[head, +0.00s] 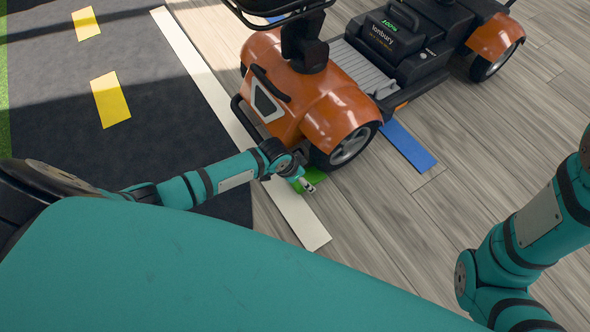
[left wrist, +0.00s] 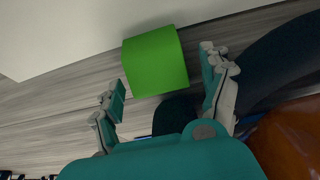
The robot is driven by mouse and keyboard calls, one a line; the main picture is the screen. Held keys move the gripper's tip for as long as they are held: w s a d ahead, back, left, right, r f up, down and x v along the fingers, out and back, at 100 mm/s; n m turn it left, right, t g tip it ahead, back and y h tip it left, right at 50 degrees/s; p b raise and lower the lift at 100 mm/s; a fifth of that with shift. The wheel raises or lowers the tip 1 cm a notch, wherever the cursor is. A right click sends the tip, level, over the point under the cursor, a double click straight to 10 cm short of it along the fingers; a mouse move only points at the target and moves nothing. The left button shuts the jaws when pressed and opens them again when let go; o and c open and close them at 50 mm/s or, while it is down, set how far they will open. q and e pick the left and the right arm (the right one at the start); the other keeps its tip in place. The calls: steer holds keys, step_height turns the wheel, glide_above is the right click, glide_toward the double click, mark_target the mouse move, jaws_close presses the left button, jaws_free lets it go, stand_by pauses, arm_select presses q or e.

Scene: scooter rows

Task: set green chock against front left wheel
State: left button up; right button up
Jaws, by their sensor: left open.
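The green chock (head: 318,182) is on the floor close to the scooter's near front wheel (head: 347,148), partly hidden by my left gripper (head: 308,186). In the left wrist view the chock (left wrist: 155,62) lies just ahead of and partly between the open fingers of my left gripper (left wrist: 161,75). The dark tyre (left wrist: 272,58) is at the right of that view. One finger lies between chock and tyre in the picture, with a strip of floor showing; the two look apart. My right arm shows at the right of the head view, but its gripper does not.
The orange scooter (head: 335,100) stands on grey wood planks. A white line (head: 240,120) runs beside it, next to dark road with yellow dashes (head: 110,98). A blue floor strip (head: 408,147) lies behind the wheel. Floor at right is clear.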

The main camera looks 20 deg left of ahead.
arm_select(q)
steer(key=v, duration=0.9)
steer(key=shift+r, duration=0.25)
steer(key=shift+s, duration=0.15)
